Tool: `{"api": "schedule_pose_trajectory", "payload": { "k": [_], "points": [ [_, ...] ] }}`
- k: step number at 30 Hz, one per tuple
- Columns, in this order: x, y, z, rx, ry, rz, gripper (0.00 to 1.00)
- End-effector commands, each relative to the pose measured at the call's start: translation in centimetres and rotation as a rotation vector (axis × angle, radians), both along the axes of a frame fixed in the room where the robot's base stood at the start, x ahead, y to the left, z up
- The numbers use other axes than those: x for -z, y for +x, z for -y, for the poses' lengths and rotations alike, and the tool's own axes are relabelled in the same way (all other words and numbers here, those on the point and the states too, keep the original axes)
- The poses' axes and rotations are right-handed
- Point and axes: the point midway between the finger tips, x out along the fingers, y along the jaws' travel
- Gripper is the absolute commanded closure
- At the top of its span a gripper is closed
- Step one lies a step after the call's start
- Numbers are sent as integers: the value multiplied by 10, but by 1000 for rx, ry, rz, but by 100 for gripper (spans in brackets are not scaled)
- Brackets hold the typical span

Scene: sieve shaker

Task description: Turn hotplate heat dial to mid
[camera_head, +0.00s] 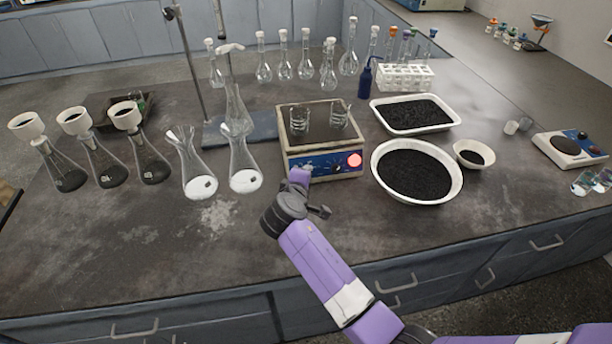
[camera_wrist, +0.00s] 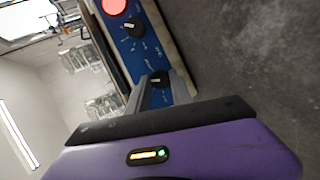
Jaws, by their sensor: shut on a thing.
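The hotplate (camera_head: 290,143) stands mid-bench with a blue front panel and a lit red round lamp (camera_head: 355,159) at its right. The wrist view shows the panel turned sideways, with the same red lamp (camera_wrist: 114,5) and two black dials. The dial closer to the lamp (camera_wrist: 134,27) is free, its white mark visible. The dial farther from the lamp (camera_wrist: 158,78) sits between the fingers of my gripper (camera_wrist: 160,86), which is shut on it. In the head view my gripper (camera_head: 299,178) is at the panel's left part and hides that dial. I cannot read the labels.
Two glass beakers (camera_head: 299,119) stand on the hotplate top. Flasks with white powder (camera_head: 245,180) stand close on its left. A round white bowl of black grains (camera_head: 459,191) and a white tray (camera_head: 455,122) are on its right. The bench front is clear.

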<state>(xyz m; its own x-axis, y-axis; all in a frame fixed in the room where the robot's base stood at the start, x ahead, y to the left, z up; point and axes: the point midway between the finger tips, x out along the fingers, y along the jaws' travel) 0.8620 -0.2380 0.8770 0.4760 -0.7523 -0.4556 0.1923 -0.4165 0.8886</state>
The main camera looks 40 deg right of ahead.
Motion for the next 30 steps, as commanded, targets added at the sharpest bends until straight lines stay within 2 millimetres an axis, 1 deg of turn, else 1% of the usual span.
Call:
{"api": "schedule_pose_trajectory", "payload": {
  "k": [6, 18, 19, 21, 22, 30],
  "points": [
    [2, -2, 1, 17, 29, 14, 100],
    [3, -2, 1, 19, 32, 15, 100],
    [3, -2, 1, 19, 32, 15, 68],
    [2, -2, 1, 19, 31, 15, 54],
    [2, -2, 1, 18, 32, 16, 52],
    [1, -1, 0, 16, 30, 18, 52]
  ]
}}
